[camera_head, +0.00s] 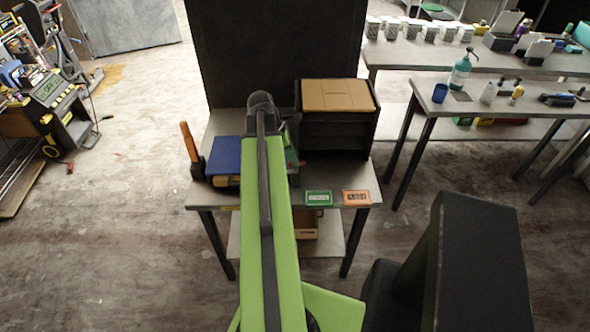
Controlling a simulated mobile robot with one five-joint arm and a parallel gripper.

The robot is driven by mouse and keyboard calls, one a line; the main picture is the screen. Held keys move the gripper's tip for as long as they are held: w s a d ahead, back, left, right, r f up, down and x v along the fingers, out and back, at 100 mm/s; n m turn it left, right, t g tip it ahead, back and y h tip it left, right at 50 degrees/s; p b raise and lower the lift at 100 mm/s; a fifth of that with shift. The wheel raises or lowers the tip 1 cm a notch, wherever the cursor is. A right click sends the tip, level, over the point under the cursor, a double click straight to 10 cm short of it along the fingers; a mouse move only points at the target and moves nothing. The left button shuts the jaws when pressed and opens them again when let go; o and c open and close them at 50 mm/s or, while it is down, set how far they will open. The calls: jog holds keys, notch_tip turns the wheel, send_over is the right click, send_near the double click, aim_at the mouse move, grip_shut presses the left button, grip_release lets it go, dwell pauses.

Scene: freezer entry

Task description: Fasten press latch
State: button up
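My green arm reaches forward over a small grey work table (355,186), in front of a tall dark panel (280,45). The dark end of my arm, with my gripper (263,102), is over the table's back half. Its fingers cannot be made out, and nothing can be seen held in it. I cannot pick out a press latch; the arm covers the middle of the table and may hide it. A small green-and-dark thing (292,160) shows partly just right of the arm.
On the table are a blue box (225,158), an orange-handled tool (190,145), a dark shelf unit (337,130) with a cardboard top, a green box (319,198) and an orange box (356,197). Longer tables (425,115) with bottles stand at right.

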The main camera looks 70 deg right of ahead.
jog(key=shift+b+x, duration=0.45)
jog(key=shift+x, duration=0.5)
grip_shut()
